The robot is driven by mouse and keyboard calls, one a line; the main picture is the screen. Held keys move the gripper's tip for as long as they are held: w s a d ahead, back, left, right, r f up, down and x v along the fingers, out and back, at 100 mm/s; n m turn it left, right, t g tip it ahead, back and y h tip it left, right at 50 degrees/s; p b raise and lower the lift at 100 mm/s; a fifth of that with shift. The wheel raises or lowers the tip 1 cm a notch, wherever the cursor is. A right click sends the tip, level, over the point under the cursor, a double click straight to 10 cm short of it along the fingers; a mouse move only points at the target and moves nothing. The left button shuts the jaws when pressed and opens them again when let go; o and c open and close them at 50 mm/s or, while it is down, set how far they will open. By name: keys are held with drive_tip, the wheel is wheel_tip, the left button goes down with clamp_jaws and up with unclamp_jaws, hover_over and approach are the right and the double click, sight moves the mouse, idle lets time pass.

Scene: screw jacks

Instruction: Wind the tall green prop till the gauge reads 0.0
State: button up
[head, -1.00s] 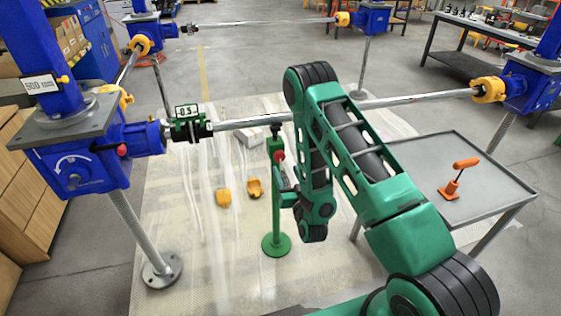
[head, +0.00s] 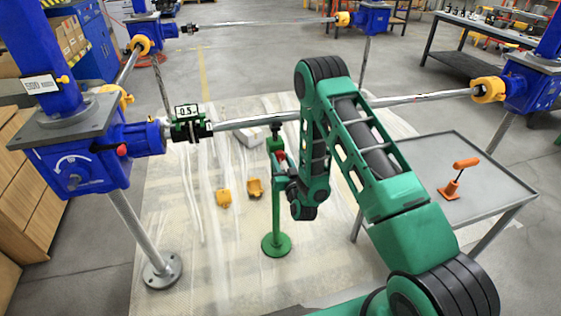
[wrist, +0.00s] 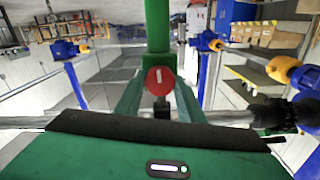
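The tall green prop (head: 276,205) stands upright on a round green foot on the mat, under the long rod. A red knob (wrist: 160,80) with a white mark sits on the prop's side, facing the wrist camera. My gripper (head: 282,160) is at the knob in the head view. In the wrist view its two green fingers flank the knob, one on each side; whether they press on it is unclear. The gauge (head: 188,111) is clamped on the rod left of the prop and appears to read 0.5. My gripper hides part of the prop.
Blue screw jacks (head: 75,155) stand at the corners, joined by rods. A grey table (head: 500,190) with an orange-handled tool (head: 457,178) stands at the right. Two yellow pieces (head: 255,187) lie on the mat left of the prop.

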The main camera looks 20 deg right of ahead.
drive_tip(key=shift+c, duration=1)
drive_tip(key=shift+m, duration=0.6)
drive_tip(key=o, duration=1)
drive_tip(key=shift+o, duration=0.2)
drive_tip(key=s, duration=1)
drive_tip(key=shift+s, duration=0.35)
